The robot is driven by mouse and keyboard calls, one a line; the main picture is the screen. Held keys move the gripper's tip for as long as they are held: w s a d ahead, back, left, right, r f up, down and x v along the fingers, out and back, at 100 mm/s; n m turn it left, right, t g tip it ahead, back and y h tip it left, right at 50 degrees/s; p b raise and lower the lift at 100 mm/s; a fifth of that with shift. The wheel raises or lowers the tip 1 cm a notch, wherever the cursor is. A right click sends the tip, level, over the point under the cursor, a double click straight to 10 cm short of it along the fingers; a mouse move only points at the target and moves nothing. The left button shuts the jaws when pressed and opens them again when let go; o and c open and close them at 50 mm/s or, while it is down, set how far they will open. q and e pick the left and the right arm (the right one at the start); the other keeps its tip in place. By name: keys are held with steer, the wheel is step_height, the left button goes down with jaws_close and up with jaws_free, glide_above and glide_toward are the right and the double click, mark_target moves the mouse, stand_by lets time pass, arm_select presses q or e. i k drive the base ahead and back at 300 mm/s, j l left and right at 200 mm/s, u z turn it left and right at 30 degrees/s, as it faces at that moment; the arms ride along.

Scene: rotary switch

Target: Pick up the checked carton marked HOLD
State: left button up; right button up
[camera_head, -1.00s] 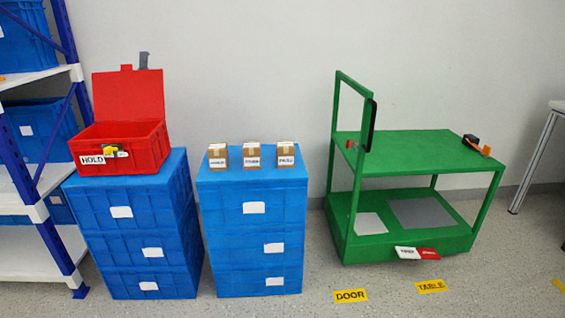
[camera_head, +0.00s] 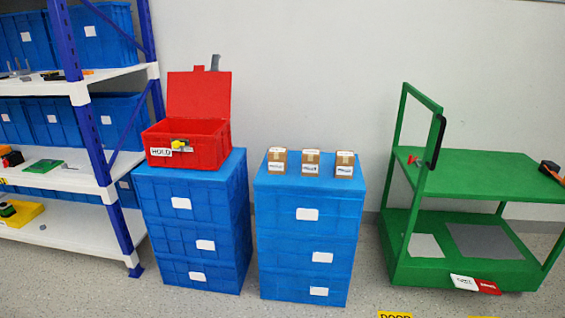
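Three small brown cartons with white labels stand in a row on top of the right-hand blue crate stack (camera_head: 308,235): a left carton (camera_head: 277,161), a middle carton (camera_head: 311,163) and a right carton (camera_head: 345,165). Their labels are too small to read, so I cannot tell which carton is marked HOLD. A red box (camera_head: 188,148) with its lid raised sits on the left-hand blue crate stack (camera_head: 195,220). Its front has a white HOLD label (camera_head: 161,152) and a yellow and black item beside it. Its inside is mostly hidden. Neither of my grippers is in view.
A blue and white shelf unit (camera_head: 103,192) with blue bins and small tools stands at the left. A green cart (camera_head: 470,175) stands at the right. A narrow gap separates the two crate stacks. Grey floor lies open in front.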

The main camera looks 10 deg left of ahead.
mark_target(277, 157)
steer(key=i+j+z, duration=0.55)
steer(key=i+j, duration=0.15)
steer(key=j, duration=0.1)
